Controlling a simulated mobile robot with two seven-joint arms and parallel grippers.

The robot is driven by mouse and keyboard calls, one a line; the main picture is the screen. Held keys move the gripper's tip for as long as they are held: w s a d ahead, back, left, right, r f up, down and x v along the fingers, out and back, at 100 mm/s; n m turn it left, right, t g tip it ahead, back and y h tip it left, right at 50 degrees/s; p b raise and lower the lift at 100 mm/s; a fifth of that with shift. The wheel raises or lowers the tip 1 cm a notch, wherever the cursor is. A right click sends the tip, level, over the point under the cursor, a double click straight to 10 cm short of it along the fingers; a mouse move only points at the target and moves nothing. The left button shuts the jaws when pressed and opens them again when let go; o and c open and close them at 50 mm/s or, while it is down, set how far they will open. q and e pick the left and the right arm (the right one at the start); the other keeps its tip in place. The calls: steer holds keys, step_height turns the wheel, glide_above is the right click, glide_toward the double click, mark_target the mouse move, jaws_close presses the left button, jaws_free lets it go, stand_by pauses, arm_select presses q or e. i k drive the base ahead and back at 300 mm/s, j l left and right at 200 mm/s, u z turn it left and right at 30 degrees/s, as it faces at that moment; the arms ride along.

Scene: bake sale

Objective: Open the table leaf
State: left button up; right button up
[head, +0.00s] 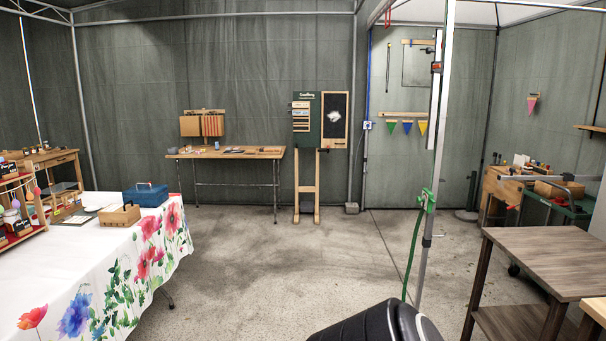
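Several tables are in the head view, and I cannot tell which one has the leaf. A wooden folding-style table (226,153) on thin metal legs stands against the back wall with small items on it. A brown wood table (549,259) with a lower shelf stands at the right, its top bare. A table under a white floral cloth (100,262) fills the left front. A small wooden table (56,157) stands at the far left back. No hinged leaf can be made out clearly. Neither of my grippers is in view.
A metal pole (432,170) with a green clamp stands right of centre. A green and tan sign stand (320,125) is at the back. A green cart (560,208) stands at the right. The concrete floor (275,265) in the middle is clear.

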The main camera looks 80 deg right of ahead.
mark_target(509, 192)
steer(key=z, duration=3.7)
steer(key=i+j+u, duration=0.35)
steer(key=i, duration=0.25)
steer(key=i+j+u, duration=0.3)
steer(key=i, duration=0.3)
steer(key=i+u, duration=0.35)
steer(key=i, duration=0.3)
steer(key=i+l+u, duration=0.2)
steer(key=i, duration=0.95)
steer(key=i+j, duration=0.1)
steer(key=i, duration=1.05)
steer(key=j+u, duration=0.05)
